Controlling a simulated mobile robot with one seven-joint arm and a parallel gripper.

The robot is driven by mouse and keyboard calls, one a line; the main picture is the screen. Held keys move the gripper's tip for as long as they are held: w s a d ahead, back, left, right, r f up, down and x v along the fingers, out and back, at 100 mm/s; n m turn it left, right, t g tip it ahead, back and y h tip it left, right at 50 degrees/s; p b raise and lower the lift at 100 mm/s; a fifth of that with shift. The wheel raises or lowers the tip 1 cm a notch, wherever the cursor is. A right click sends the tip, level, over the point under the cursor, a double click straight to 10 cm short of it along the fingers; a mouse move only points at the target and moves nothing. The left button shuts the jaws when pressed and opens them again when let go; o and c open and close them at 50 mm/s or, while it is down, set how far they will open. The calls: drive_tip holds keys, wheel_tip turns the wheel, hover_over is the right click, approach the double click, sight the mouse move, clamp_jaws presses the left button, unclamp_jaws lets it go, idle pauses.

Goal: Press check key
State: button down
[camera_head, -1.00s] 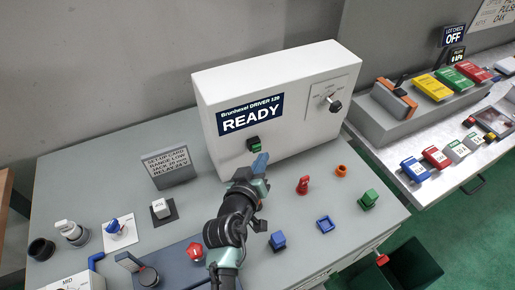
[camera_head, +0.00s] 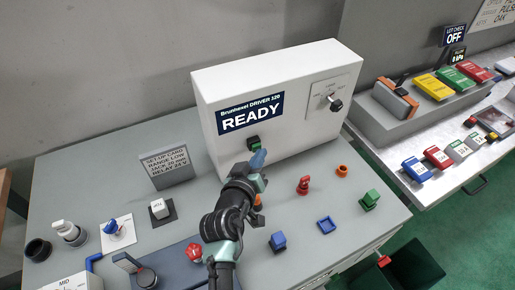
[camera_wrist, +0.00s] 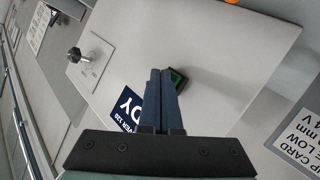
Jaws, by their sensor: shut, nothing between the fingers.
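A small green key in a dark frame (camera_head: 254,142) sits on the front face of the white Brunhexel DRIVER 120 machine (camera_head: 290,139). No label on this key is legible. My gripper (camera_head: 258,158) has its blue fingers shut and empty, just below and in front of the green key. In the wrist view, my closed fingers (camera_wrist: 163,72) point at the machine front and partly cover the green key (camera_wrist: 178,79). I cannot tell whether the fingertips touch it. The machine's display (camera_head: 251,113) reads READY.
A rotary knob (camera_head: 335,104) is on the machine's right. A set-up card (camera_head: 166,163) stands to the left. A red piece (camera_head: 304,185), blue block (camera_head: 278,241) and green block (camera_head: 369,200) lie on the bench right of my arm. A LOT CHECK OFF sign (camera_head: 453,36) is at the far right.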

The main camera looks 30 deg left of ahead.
drive_tip(key=shift+w+a, duration=0.2)
drive_tip(key=shift+a, duration=0.05)
drive_tip(key=shift+s+d+r, duration=0.1)
idle(0.6)
drive_tip(key=shift+s+d+p, duration=0.3)
drive_tip(key=shift+s+d, duration=0.2)
drive_tip(key=shift+d, duration=0.1)
drive_tip(key=shift+d, duration=0.1)
drive_tip(key=shift+s+d+p, duration=0.65)
drive_tip(key=shift+s+d, duration=0.1)
drive_tip(key=shift+d, duration=0.2)
drive_tip(key=shift+s+d+p, duration=0.65)
drive_tip(key=shift+s+d, duration=0.1)
drive_tip(key=shift+d, duration=0.2)
